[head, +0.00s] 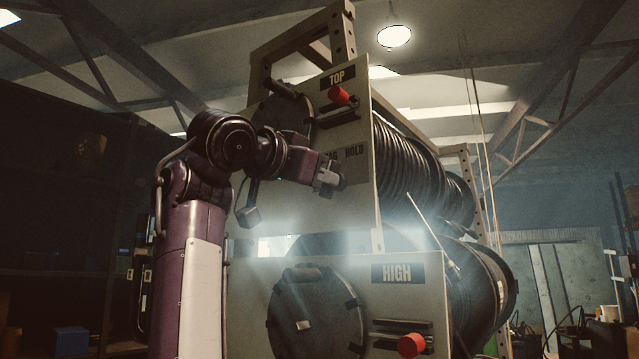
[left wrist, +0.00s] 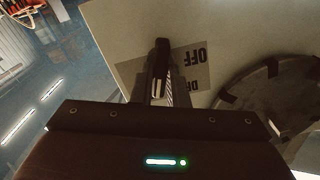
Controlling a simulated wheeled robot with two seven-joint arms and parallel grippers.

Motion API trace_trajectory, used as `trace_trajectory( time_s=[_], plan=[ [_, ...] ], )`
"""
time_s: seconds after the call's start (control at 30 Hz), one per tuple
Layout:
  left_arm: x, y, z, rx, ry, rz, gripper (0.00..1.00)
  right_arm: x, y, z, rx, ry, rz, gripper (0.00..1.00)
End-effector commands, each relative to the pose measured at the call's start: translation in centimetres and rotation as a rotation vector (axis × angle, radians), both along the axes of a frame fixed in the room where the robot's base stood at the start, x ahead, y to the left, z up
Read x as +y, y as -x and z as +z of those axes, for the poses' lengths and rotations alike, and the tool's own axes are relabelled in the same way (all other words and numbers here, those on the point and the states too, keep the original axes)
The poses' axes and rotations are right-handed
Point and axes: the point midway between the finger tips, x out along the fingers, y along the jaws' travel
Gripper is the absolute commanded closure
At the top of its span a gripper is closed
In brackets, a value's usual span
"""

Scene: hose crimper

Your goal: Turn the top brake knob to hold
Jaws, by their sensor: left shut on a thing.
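My left gripper (head: 330,177) is just below that label, against the panel, shut on the top brake knob. The fingers hide most of the knob, so I cannot tell which way it points. My right gripper is not in view.
A red-knobbed lever (head: 339,95) sits above the brake label. Below is the HIGH panel (head: 396,273) with another red knob (head: 411,345). The wound black hose (head: 410,165) lies behind the panels. Dark shelving (head: 60,190) stands at the left.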

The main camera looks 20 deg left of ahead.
Motion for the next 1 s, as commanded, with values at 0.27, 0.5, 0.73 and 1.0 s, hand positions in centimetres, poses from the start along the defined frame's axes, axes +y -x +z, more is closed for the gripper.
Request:
trace_trajectory(
  time_s=[0.27,0.5,0.73,1.0],
  plan=[
    [0.01,-0.06,-0.11,-0.044,-0.128,0.0,1.0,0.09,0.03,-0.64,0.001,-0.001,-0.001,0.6],
    [0.01,-0.05,-0.04,-0.061,-0.171,0.001,1.0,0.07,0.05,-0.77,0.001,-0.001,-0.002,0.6],
    [0.0,-0.04,-0.01,-0.064,-0.18,0.001,1.0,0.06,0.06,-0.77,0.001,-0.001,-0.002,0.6],
    [0.0,-0.02,0.0,-0.065,-0.179,0.0,0.76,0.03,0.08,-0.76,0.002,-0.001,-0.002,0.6]
  ],
)
